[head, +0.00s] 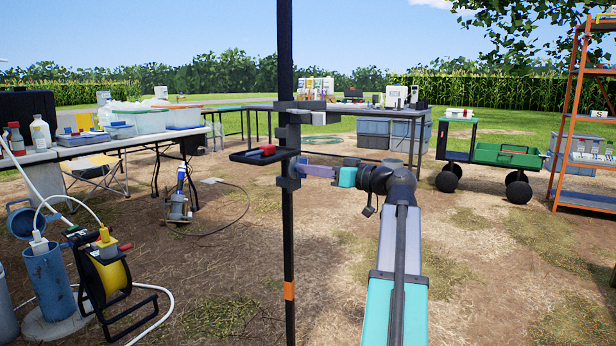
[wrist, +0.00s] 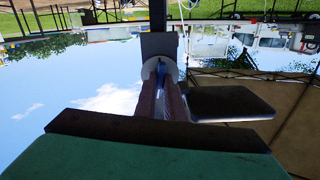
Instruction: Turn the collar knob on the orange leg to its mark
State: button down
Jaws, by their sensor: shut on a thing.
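A dark upright leg (head: 288,240) with an orange band (head: 289,290) stands in the middle of the head view. A dark collar block (head: 287,182) sits on it well above the band. My gripper (head: 306,171) reaches in from the right, its fingertips at the collar. In the wrist view, my gripper (wrist: 161,88) has both fingers closed around a blue knob (wrist: 160,72), seen only as a narrow strip between them. A pale round disc (wrist: 149,66) and grey collar block (wrist: 158,45) lie behind it. I cannot make out the mark.
A small dark tray (head: 246,157) holding a red item juts left from the leg, just above the collar. A yellow cable reel (head: 114,275) and blue cylinder (head: 50,278) stand at left. Tables and a green cart (head: 507,155) are farther back. Bare ground surrounds the leg.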

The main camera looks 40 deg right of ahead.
jog(key=shift+n+b, duration=1)
jog(key=shift+b, duration=0.1)
jog(key=c, duration=1.8)
grip_release()
jog(key=shift+o, duration=0.2)
jog(key=shift+s, duration=0.1)
jog(key=p+v, duration=0.6)
jog(key=v, duration=0.7)
jog(key=shift+s, duration=0.35)
